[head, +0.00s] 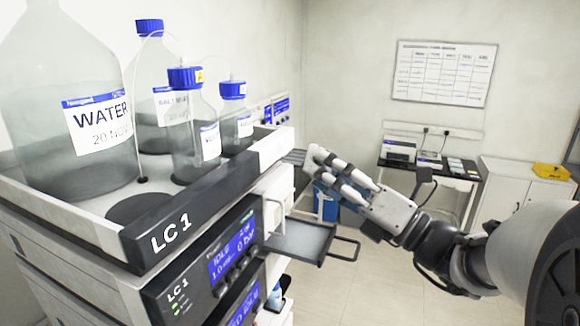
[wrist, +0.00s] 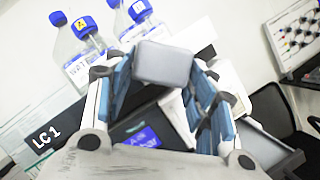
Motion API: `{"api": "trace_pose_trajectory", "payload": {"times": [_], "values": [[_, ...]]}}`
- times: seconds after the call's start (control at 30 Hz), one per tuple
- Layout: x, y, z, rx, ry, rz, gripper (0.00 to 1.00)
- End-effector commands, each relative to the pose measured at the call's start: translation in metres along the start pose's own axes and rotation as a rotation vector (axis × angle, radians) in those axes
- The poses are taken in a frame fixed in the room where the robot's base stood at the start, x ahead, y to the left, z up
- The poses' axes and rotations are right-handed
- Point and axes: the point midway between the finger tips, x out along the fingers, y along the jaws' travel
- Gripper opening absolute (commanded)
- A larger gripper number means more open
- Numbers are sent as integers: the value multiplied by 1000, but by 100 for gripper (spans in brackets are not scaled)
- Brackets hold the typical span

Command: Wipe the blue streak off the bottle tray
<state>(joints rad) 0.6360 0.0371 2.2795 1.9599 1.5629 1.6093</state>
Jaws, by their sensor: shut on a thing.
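The bottle tray (head: 75,213) is a pale, raised-rim tray on top of the LC 1 stack in the head view, with a dark front label. Its front also shows in the wrist view (wrist: 48,137). I cannot make out a blue streak on it; the bottles and rim hide parts of its floor. My gripper (head: 328,172) is in the air to the right of the tray, apart from it. In the wrist view my gripper (wrist: 165,85) is shut on a grey rounded block (wrist: 163,62), held between the fingertips. In the head view the block is not clearly seen.
A large water bottle (head: 75,100) and several smaller blue-capped bottles (head: 190,125) stand on the tray. A dark round patch (head: 138,208) lies at its front. A grey drawer (head: 295,240) juts out below my gripper. A side table (head: 430,172) and cabinet (head: 525,195) stand behind.

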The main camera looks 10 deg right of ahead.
Motion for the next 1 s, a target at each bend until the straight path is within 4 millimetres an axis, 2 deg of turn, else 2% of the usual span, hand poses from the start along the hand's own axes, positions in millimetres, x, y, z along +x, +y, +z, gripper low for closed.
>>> {"api": "trace_pose_trajectory", "payload": {"times": [0.3,0.5,1.0], "values": [[34,1,-15,2,1,4,29],[48,0,-21,1,-2,4,29],[54,0,-23,1,-4,3,29]]}}
